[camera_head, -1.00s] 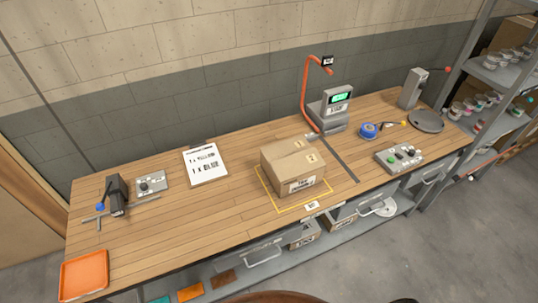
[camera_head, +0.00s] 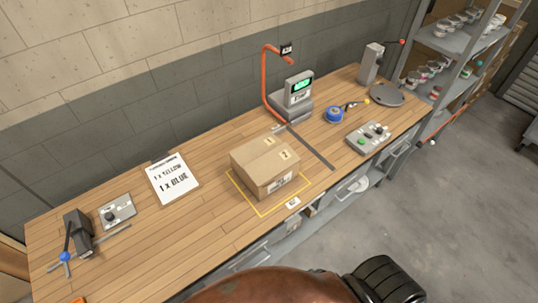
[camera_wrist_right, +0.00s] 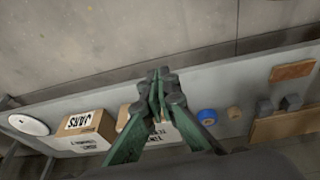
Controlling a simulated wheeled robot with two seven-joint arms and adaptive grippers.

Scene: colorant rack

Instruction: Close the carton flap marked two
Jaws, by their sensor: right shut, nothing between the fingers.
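The cardboard carton (camera_head: 262,178) stands inside a yellow outline near the middle of the wooden bench in the head view. Neither gripper shows in the head view.
The bench bears a notice sheet (camera_head: 173,178), a scale (camera_head: 298,92) with an orange post, a blue tape roll (camera_head: 334,114) and a button panel (camera_head: 369,137). A jar rack stands at right. In the wrist view, a box marked JARS (camera_wrist_right: 84,128) sits on the shelf.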

